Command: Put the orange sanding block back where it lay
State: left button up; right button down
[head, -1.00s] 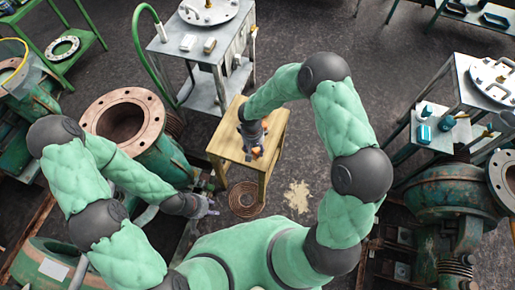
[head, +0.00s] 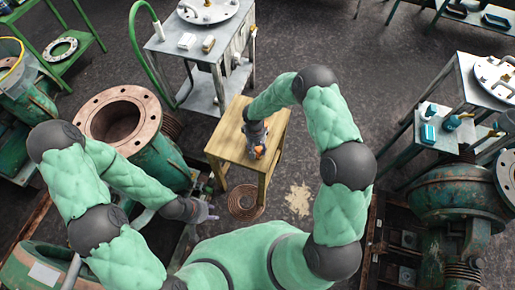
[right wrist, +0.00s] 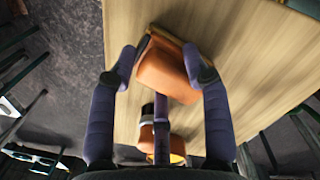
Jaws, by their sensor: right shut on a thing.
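The orange sanding block (right wrist: 168,70) is between the two fingertips of my right gripper (right wrist: 163,68) in the right wrist view. The gripper is shut on it. The block sits at a slant over the light wooden top of a small stool (right wrist: 255,60); I cannot tell whether it touches the wood. In the head view my right gripper (head: 257,147) is over the stool (head: 228,138), and a bit of orange shows at its tip. My left gripper (head: 211,213) hangs low left of the stool, away from the block; its fingers are too small to read.
A second item with orange, white and dark bands (right wrist: 160,138) is near the stool's edge, partly hidden by my gripper. A grey metal cabinet (head: 215,55) stands behind the stool. A flanged green pump pipe (head: 150,140) is left, a side table (head: 440,135) right.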

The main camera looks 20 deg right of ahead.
jog(key=c, duration=0.6)
grip_release()
jog(key=shift+f, duration=0.1)
jog(key=shift+r, duration=0.2)
notch_tip(320, 180, up, 12)
jog(key=p, duration=0.4)
jog(key=s+a+f+m+y, duration=0.1)
jog(key=s+a+f, duration=0.1)
jog(key=s, duration=0.5)
jog(key=s+a+f+m+y, duration=0.1)
jog(key=s+f+y, duration=0.1)
jog(key=s, duration=0.5)
jog(key=s+a+f+m+t+y, duration=0.1)
jog(key=s+f, duration=0.3)
jog(key=s, duration=0.4)
jog(key=shift+a+f+m+y, duration=0.1)
jog(key=shift+a+m+y, duration=0.2)
jog(key=shift+a+m, duration=0.35)
jog(key=shift+a, duration=0.15)
